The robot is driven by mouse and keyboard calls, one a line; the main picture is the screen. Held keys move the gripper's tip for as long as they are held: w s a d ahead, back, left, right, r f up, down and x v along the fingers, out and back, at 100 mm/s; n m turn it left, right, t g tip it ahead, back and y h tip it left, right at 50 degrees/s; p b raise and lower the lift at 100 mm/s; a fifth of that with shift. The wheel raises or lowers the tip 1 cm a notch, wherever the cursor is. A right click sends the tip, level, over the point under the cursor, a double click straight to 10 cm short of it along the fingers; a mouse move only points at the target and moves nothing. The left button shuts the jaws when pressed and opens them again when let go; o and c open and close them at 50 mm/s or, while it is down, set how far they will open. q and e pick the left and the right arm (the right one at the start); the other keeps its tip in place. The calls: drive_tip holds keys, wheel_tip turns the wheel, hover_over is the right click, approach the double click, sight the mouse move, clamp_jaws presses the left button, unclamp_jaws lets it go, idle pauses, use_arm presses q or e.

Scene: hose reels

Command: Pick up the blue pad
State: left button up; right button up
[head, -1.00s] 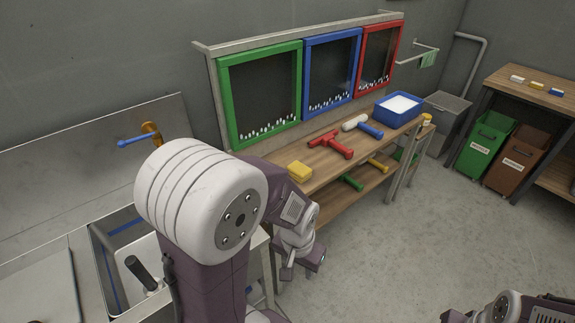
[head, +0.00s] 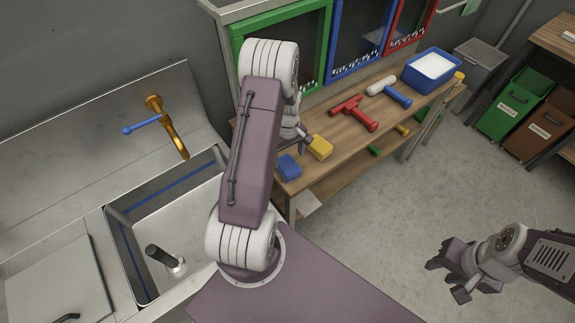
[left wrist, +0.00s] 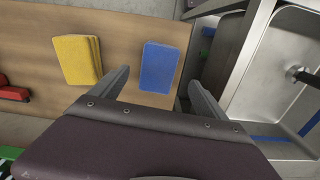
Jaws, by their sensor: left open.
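The blue pad (head: 289,167) lies flat near the left end of the wooden bench top, beside a yellow pad (head: 320,147). My left gripper (head: 303,138) is over the bench by the pads, partly hidden by my own arm. In the left wrist view the left gripper (left wrist: 157,78) is open and empty. There the blue pad (left wrist: 160,67) shows between and beyond its two fingers, apart from them, with the yellow pad (left wrist: 77,60) to the left. My right gripper (head: 452,279) is open and empty over the floor at the lower right.
Red (head: 355,112) and blue-handled (head: 390,93) tools and a blue tub (head: 431,67) stand further right on the bench (head: 335,128). A steel sink (head: 165,230) with a brass tap (head: 168,128) is at the left. Green and brown bins stand at the right.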

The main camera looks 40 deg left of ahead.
sight(289, 166)
use_arm(q)
wheel_tip(289, 166, down, 3)
drive_tip(key=shift+d+r, duration=0.1)
drive_tip(key=shift+r, duration=0.05)
wheel_tip(289, 166, down, 4)
drive_tip(key=shift+w+f+p, duration=0.1)
drive_tip(key=shift+f+p, duration=0.15)
drive_tip(key=shift+p, duration=0.5)
drive_tip(key=shift+w+f, duration=0.1)
drive_tip(key=shift+f, duration=0.3)
drive_tip(key=shift+r, duration=0.1)
drive_tip(key=c, duration=1.5)
drive_tip(key=shift+o, duration=0.2)
drive_tip(key=shift+r+b, duration=0.55)
drive_tip(key=shift+r, duration=1.6)
drive_tip(key=s+d+r, duration=0.2)
drive_tip(key=d+r, duration=0.1)
drive_tip(key=d, duration=0.2)
drive_tip(key=s+d+r+b, duration=0.1)
drive_tip(key=s+d+r, duration=0.1)
drive_tip(key=d, duration=0.4)
drive_tip(key=shift+r, duration=0.85)
